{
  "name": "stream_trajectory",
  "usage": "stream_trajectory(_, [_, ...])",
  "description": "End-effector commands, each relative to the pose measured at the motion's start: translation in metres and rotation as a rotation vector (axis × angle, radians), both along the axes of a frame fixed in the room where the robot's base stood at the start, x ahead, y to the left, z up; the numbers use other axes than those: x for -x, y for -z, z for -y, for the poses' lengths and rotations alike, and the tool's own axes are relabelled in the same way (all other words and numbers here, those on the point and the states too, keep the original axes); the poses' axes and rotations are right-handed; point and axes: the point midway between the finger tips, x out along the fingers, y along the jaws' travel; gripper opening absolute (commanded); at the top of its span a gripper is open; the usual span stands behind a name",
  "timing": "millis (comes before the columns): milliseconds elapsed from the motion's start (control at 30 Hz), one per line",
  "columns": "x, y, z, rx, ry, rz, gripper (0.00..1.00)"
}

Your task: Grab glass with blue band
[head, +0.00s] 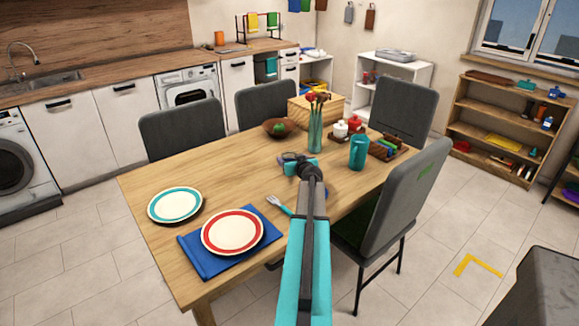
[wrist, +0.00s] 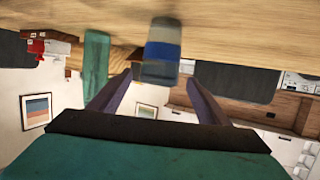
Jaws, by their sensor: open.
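The glass with the blue band (wrist: 161,52) stands on the wooden table (head: 160,180). It is clear grey with a wide blue band around it. The wrist view is upside down, so its rim points down there. My gripper (wrist: 159,79) is open and empty, one dark finger to each side of the glass's rim in the picture. I cannot tell whether the glass is between the fingers or just beyond them. In the head view my gripper (head: 288,160) is low over the middle of the table, and I cannot make out the glass there.
A green vase (head: 315,138) stands close behind my gripper; a green glassy thing (wrist: 96,65) is beside the glass. A teal mug (head: 358,153) and a tray (head: 392,152) are to the right. Plates (head: 232,231) are front left. Chairs (head: 405,200) surround the table.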

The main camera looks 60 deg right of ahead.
Motion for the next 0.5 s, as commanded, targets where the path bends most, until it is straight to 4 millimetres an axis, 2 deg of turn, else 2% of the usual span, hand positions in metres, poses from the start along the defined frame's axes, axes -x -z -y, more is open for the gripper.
stream_trajectory(500, [-0.028, 0.012, 0.027, 0.000, 0.000, 0.000, 0.70])
